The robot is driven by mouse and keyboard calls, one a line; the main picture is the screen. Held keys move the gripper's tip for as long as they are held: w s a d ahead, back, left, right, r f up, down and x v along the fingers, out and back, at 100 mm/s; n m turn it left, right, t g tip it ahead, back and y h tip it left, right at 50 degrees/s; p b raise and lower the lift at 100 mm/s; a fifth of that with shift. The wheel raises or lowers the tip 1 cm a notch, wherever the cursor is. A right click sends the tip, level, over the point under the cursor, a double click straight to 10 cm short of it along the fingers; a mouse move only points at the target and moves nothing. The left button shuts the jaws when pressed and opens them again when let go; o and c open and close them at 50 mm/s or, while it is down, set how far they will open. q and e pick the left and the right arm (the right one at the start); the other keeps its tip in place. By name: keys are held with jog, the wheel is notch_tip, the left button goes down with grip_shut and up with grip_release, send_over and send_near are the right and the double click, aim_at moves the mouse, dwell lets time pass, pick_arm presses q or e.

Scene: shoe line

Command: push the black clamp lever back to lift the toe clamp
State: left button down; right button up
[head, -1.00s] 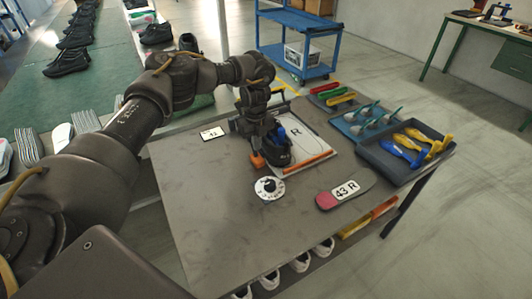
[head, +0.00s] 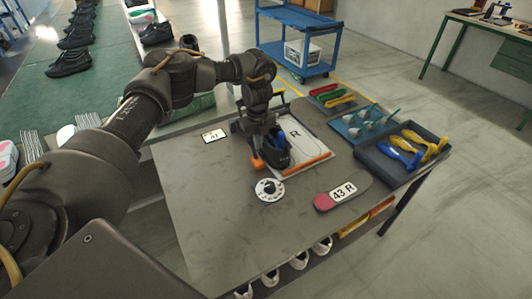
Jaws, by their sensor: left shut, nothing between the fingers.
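My left gripper (head: 262,130) points down over the clamp fixture, shut and empty, at the back middle of the table. A dark shoe with blue inside (head: 276,151) sits right below and beside it, on a white board marked R (head: 300,137). An orange block (head: 257,164), which looks like the toe clamp's pad, is at the shoe's near left end. I cannot tell whether it touches the shoe. The black clamp lever is not clearly made out; dark fixture parts lie behind and around my gripper, partly hidden by it. My right gripper is not in view.
A round black-and-white dial (head: 269,190) and a 43 R sole plate (head: 343,190) lie in front. A label marked 41 (head: 214,135) lies left. Trays with coloured tools, like the dark tray (head: 381,161), line the right edge. The table's front left is clear.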

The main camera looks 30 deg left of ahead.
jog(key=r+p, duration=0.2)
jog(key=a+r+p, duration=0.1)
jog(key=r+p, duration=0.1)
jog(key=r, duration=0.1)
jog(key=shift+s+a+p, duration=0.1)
jog(key=shift+p, duration=0.2)
dwell(0.4)
